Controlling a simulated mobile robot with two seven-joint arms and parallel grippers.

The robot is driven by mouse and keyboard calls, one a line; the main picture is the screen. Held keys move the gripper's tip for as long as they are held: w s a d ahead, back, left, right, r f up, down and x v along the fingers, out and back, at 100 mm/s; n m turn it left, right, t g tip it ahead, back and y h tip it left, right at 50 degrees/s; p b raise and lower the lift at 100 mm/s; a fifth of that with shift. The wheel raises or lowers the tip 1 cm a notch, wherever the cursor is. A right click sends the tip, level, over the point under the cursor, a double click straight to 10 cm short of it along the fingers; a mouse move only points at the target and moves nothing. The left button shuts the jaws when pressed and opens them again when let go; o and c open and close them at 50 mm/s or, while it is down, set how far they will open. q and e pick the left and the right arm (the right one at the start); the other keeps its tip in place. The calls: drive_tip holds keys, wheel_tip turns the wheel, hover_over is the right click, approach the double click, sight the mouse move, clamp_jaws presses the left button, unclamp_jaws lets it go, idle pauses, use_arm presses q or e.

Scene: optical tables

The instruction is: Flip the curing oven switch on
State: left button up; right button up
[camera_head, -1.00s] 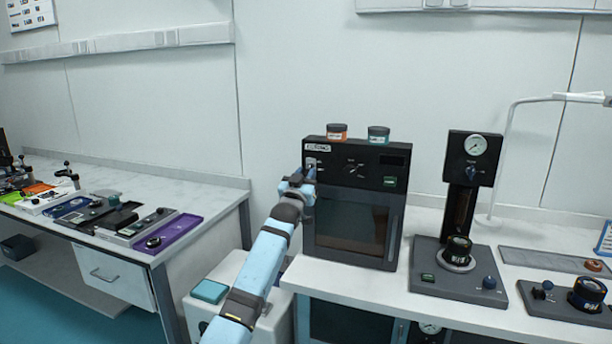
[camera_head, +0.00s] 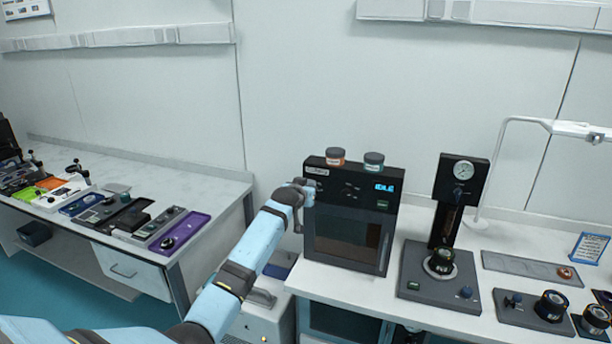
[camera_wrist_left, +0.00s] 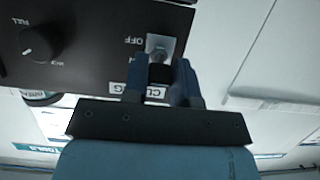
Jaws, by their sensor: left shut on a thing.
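The curing oven (camera_head: 352,215) is a black box with a dark window, standing on the white bench. Its display (camera_head: 385,187) is lit and reads IDLE in blue. The oven switch (camera_wrist_left: 160,45) shows in the left wrist view as a pale plate on the black panel, with the label OFF beside it, upside down. My left gripper (camera_wrist_left: 159,75) is shut on the switch lever, which its fingers largely hide. In the head view my left gripper (camera_head: 307,187) is at the panel's upper left corner and covers the switch. My right gripper is not in view.
A knob (camera_wrist_left: 38,45) sits on the panel near the switch. A purple tray (camera_head: 180,231) lies on the left bench.

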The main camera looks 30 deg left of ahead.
use_arm(q)
drive_tip(key=shift+r+g+p, duration=0.4)
drive_tip(key=shift+g+p, duration=0.05)
drive_tip(key=shift+g, duration=0.25)
drive_tip(key=shift+w+r+g+h, duration=0.15)
drive_tip(key=shift+g+h, duration=0.25)
drive_tip(key=shift+g, duration=0.6)
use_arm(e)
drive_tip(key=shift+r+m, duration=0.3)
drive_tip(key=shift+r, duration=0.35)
use_arm(q)
drive_tip(key=shift+g, duration=0.3)
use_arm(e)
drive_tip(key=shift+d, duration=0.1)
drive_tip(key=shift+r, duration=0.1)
use_arm(q)
drive_tip(key=o, duration=0.9)
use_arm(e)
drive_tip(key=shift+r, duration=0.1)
use_arm(q)
drive_tip(key=shift+r, duration=0.1)
